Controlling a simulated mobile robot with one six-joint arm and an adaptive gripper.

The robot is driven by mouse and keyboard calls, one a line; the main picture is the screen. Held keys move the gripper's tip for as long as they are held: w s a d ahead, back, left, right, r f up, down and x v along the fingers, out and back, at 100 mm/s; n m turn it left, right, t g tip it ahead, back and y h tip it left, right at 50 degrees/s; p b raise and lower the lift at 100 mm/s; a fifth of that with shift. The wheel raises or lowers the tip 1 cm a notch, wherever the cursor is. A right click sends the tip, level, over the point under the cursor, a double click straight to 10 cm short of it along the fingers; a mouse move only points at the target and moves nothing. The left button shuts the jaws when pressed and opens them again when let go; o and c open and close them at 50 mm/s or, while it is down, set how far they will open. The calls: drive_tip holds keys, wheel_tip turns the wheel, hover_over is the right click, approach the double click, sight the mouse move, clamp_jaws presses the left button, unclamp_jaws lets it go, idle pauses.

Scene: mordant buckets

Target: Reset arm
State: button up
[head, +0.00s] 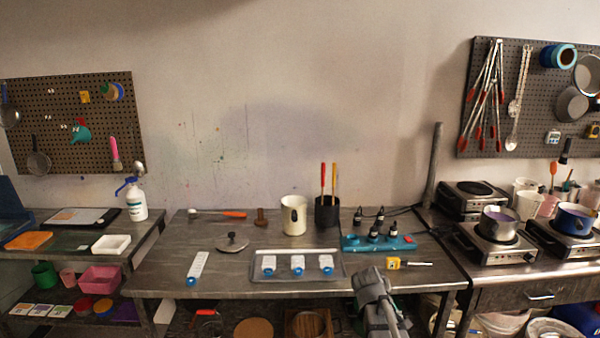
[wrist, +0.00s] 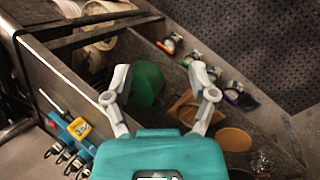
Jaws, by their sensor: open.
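My gripper (wrist: 158,76) shows in the wrist view with its two pale fingers spread wide apart and nothing between them. Below it lie a green round item (wrist: 148,88) and a brown wooden box (wrist: 190,108), both lower than the tabletop. In the head view my grey arm (head: 378,302) is at the front edge of the middle metal table (head: 225,272), right of its centre. The fingertips cannot be made out there.
A yellow-ended tool (head: 393,263) lies near my arm. Hot plates (head: 497,248) stand right.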

drive_tip(key=s+a+f+m+y, duration=0.1)
drive_tip(key=s+a+m+y, duration=0.4)
drive_tip(key=s+a, duration=0.4)
drive_tip(key=shift+s+f+m+y, duration=0.35)
drive_tip(key=shift+s+m, duration=0.25)
drive_tip(key=shift+m, duration=0.1)
idle(0.4)
drive_tip(key=shift+d, duration=0.1)
